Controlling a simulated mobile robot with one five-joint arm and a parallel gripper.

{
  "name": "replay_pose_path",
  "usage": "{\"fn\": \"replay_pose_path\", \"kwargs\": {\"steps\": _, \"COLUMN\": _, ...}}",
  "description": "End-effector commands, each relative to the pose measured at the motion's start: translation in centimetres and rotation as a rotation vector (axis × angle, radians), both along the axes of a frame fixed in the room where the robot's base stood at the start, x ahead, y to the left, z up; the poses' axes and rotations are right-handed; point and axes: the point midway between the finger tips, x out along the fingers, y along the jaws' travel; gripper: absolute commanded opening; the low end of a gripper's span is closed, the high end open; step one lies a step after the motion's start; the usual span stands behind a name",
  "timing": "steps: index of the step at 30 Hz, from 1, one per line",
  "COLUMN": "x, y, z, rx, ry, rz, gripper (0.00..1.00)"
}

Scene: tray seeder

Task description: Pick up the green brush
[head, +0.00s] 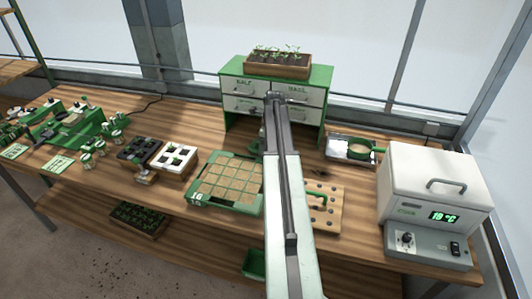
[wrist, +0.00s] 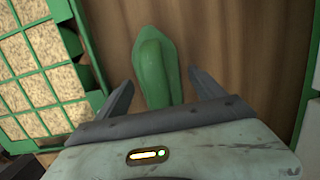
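The green brush (wrist: 151,62) lies on the wooden bench top in the wrist view, its long rounded body pointing away from me. My gripper (wrist: 161,77) is open, with one dark finger on each side of the brush's near part. A gap shows between each finger and the brush, and the near end is hidden behind my gripper's body. I cannot tell how high the fingers are above the bench. In the head view my arm covers this area, and I cannot make out the brush or the fingers clearly.
A green seed tray (head: 231,205) with soil-filled cells stands close left of the brush; it also shows in the wrist view (wrist: 88,48). A green drawer cabinet (head: 228,84) stands behind. A pegboard (head: 330,212) and a white heater box (head: 432,175) are to the right.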

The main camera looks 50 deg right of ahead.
Motion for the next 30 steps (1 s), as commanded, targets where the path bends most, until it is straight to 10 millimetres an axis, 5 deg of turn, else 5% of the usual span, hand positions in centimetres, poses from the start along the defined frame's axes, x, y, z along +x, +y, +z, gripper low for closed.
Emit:
{"fn": "replay_pose_path", "kwargs": {"steps": 1, "x": 0.0, "y": 0.0, "z": 0.0, "rx": 0.000, "ry": 0.000, "rz": 0.000, "gripper": 0.63}}
{"fn": "replay_pose_path", "kwargs": {"steps": 7, "x": 0.0, "y": 0.0, "z": 0.0, "rx": 0.000, "ry": 0.000, "rz": 0.001, "gripper": 0.09}}
{"fn": "replay_pose_path", "kwargs": {"steps": 17, "x": 0.1, "y": 0.1, "z": 0.8, "rx": 0.000, "ry": 0.000, "rz": 0.001, "gripper": 0.09}}
{"fn": "replay_pose_path", "kwargs": {"steps": 30, "x": 0.1, "y": 0.1, "z": 9.2, "rx": 0.000, "ry": 0.000, "rz": 0.002, "gripper": 0.09}}
